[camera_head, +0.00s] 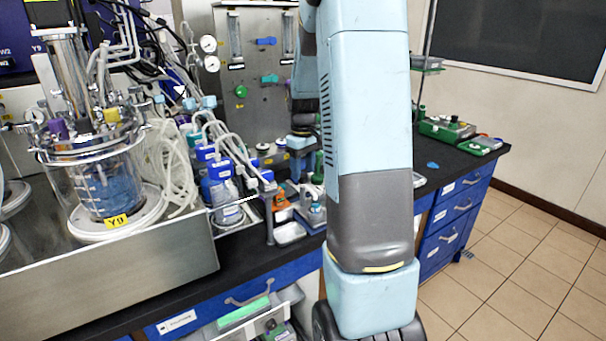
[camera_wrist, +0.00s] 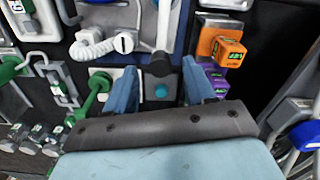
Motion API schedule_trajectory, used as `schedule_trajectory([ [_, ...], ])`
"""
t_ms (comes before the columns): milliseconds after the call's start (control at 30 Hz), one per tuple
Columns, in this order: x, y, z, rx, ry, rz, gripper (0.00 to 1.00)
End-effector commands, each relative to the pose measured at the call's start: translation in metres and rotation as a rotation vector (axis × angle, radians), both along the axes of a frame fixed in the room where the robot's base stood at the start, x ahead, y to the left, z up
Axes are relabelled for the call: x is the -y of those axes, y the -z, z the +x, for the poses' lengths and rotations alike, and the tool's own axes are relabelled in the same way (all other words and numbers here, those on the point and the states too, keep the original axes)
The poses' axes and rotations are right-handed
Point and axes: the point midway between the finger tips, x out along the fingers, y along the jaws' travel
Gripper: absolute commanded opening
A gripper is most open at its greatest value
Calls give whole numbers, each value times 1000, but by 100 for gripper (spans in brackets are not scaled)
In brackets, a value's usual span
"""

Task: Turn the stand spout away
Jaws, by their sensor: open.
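In the wrist view, my gripper (camera_wrist: 159,76) is open, with its two blue fingers apart. Between and just beyond the fingertips is a dark grey block (camera_wrist: 158,62) with a teal round end. A pale tube (camera_wrist: 164,25), which looks like the stand spout, runs from the block toward the top of the picture. I cannot tell whether a finger touches the block. My arm hides part of the area around my gripper.
A glass reactor vessel (camera_head: 105,185) with tubing stands on the left. Blue-capped bottles (camera_head: 215,175) are beside the post. In the wrist view, an orange block (camera_wrist: 222,50) and a purple block (camera_wrist: 214,80) lie close to the right finger; a ribbed white hose (camera_wrist: 100,44) is at left.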

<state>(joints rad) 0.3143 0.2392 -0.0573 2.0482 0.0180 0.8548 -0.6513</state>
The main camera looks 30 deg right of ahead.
Motion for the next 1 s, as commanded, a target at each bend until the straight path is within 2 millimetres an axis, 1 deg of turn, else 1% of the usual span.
schedule_trajectory([
  [33,0,7,0,-1,0,1,54],
  [100,0,13,0,-2,0,0,54],
  [200,0,19,0,0,0,0,54],
  [567,0,21,0,0,0,0,53],
  [1000,1,21,0,0,1,0,11],
])
